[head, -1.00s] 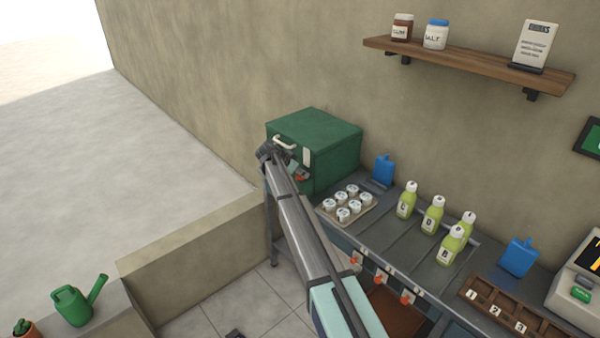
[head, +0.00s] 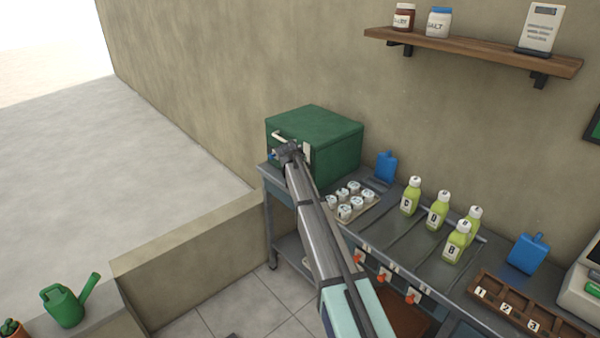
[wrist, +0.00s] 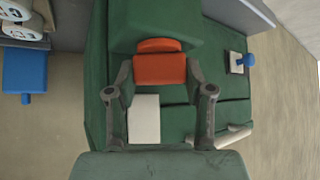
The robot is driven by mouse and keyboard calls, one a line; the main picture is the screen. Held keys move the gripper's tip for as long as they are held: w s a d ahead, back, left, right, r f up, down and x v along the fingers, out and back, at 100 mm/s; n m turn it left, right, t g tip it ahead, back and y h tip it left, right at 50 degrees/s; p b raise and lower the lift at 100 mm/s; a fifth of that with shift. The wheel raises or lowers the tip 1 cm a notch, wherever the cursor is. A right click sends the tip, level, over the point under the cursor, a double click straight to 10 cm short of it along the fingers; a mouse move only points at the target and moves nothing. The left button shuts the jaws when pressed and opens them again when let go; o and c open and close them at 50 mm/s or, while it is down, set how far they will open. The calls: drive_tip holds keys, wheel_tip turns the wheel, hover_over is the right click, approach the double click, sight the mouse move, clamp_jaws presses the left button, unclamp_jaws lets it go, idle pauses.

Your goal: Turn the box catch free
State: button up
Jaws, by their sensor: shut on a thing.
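The green box (head: 338,150) stands on the far left end of the metal counter, against the wall. Its front carries a white handle (head: 283,136), and a blue knob on a pale plate shows left of my gripper. In the wrist view, an orange catch (wrist: 160,69) sits on the green front (wrist: 180,92), between my fingertips. My gripper (wrist: 160,75) is shut on this catch. The blue knob (wrist: 245,61), a white label (wrist: 144,118) and the handle (wrist: 236,137) also show there. In the head view, my gripper (head: 288,152) hides the catch.
A tray of white-lidded cups (head: 350,200) stands right of the box, close to my arm. Beyond are a blue scoop-like item (head: 386,166) and several green bottles (head: 437,212). A shelf (head: 470,50) hangs above.

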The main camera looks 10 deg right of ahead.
drive_tip(key=n+y+b, duration=0.1)
drive_tip(key=n+y, duration=0.3)
drive_tip(key=n, duration=0.1)
drive_tip(key=shift+d+n+t, duration=0.1)
drive_tip(key=shift+n+t, duration=0.2)
drive_tip(key=shift+t, duration=0.1)
drive_tip(key=n+y+b, duration=0.2)
drive_tip(key=shift+w+n, duration=0.2)
drive_tip(key=shift+n, duration=0.2)
drive_tip(key=shift+r+n+g+y+b, duration=0.1)
drive_tip(key=shift+n+g+y+b, duration=0.3)
drive_tip(key=shift+n+y+b, duration=0.3)
drive_tip(key=shift+r, duration=0.1)
drive_tip(key=o, duration=1.2)
drive_tip(key=shift+a, duration=0.25)
drive_tip(key=shift+c, duration=0.2)
drive_tip(key=shift+d, duration=0.25)
drive_tip(key=shift+s, duration=0.1)
